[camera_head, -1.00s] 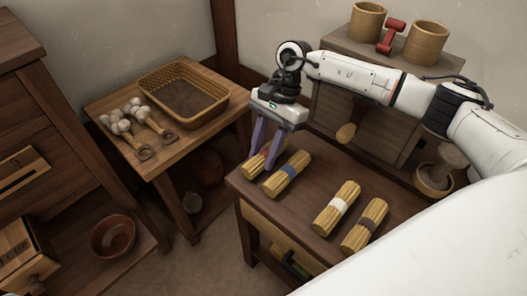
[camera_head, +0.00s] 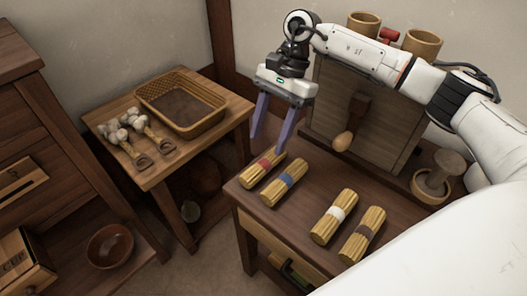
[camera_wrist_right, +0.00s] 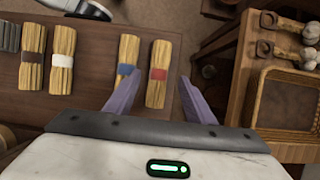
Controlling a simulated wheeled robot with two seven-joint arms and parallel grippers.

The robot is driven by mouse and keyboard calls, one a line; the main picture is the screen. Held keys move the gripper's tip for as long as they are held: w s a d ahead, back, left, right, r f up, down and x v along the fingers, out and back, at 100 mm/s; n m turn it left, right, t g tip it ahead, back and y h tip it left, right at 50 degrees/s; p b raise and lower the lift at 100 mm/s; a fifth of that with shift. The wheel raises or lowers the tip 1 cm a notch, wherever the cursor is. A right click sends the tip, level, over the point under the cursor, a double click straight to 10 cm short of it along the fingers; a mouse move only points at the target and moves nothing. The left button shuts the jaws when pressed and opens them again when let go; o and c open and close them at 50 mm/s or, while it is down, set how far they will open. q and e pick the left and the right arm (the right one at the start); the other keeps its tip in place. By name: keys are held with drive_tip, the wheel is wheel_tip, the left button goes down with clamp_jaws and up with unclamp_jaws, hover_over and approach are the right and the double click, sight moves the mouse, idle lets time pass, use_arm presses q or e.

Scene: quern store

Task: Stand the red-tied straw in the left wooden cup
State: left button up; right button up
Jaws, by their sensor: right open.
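The red-tied straw bundle (camera_head: 263,168) lies on the dark table at its far left end. It also shows in the right wrist view (camera_wrist_right: 158,76), between the fingers' lines. My right gripper (camera_head: 267,147) is open and empty, its purple fingers pointing down just above this bundle. In the wrist view its left finger (camera_wrist_right: 156,80) is close to the blue-tied bundle. The left wooden cup (camera_head: 364,21) stands on the raised wooden stand at the back, its lower part hidden by my right arm. My left gripper is not in view.
Blue-tied (camera_head: 284,183), white-tied (camera_head: 335,217) and brown-tied (camera_head: 362,234) bundles lie along the table (camera_head: 310,238). A right wooden cup (camera_head: 423,41) and a red object (camera_head: 390,35) stand by the left cup. A basket (camera_head: 182,103) sits on the side table.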

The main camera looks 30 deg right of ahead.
drive_tip(key=v, duration=0.4)
drive_tip(key=shift+d+r, duration=0.1)
drive_tip(key=shift+r, duration=0.05)
idle(0.4)
